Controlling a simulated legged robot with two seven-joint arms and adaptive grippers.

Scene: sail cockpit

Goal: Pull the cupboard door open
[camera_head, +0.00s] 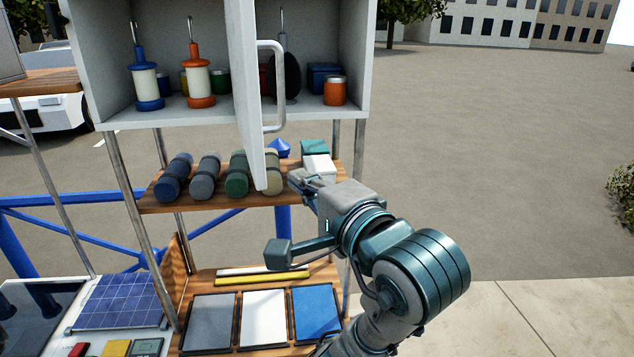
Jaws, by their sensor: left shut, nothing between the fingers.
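The light grey cupboard door (250,110) stands swung out from the cupboard (75,60), seen almost edge-on, and the shelf inside shows on both sides of it. Its white U-shaped handle (281,88) is on the door's right face. My left gripper (299,181) is shut and empty, below the handle and just right of the door's lower end. It appears apart from the handle; whether it touches the door edge I cannot tell. The door's hinge line is not clear. My right gripper is not in view.
The cupboard holds a blue lantern (147,85), an orange lantern (197,84) and an orange jar (335,91). Below, a wooden shelf (155,207) carries several rolls. Lower still are three panels (263,318). Open pavement (500,130) lies to the right.

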